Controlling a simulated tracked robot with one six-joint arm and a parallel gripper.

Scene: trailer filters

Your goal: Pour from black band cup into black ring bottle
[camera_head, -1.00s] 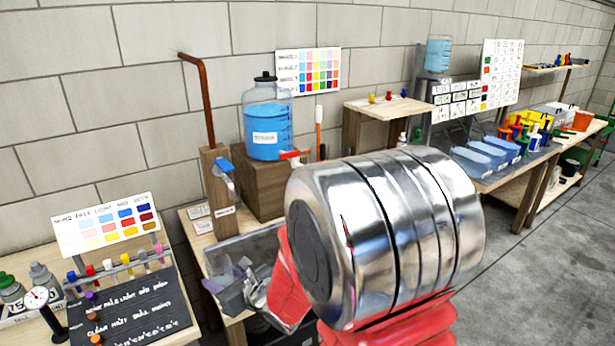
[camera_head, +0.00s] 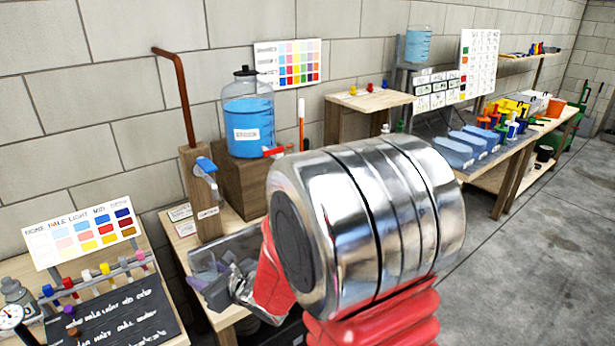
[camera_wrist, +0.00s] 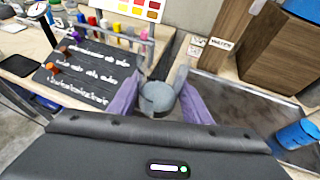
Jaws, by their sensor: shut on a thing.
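My gripper (camera_wrist: 158,102) has purple fingers shut on a small grey round thing (camera_wrist: 158,98), seen from above in the wrist view. In the head view my gripper (camera_head: 212,282) is small and partly behind my own arm, over the table's grey tray area. A grey bottle (camera_head: 17,292) stands at the far left edge of the head view, well left of my gripper. Whether it has a black ring cannot be told.
A black lettered board (camera_head: 125,312) and a rack with coloured caps (camera_head: 104,270) are left of my gripper. A tap on a wooden post (camera_head: 203,190) and a blue-filled dispenser (camera_head: 248,115) stand behind. A dial gauge (camera_head: 11,317) is at lower left.

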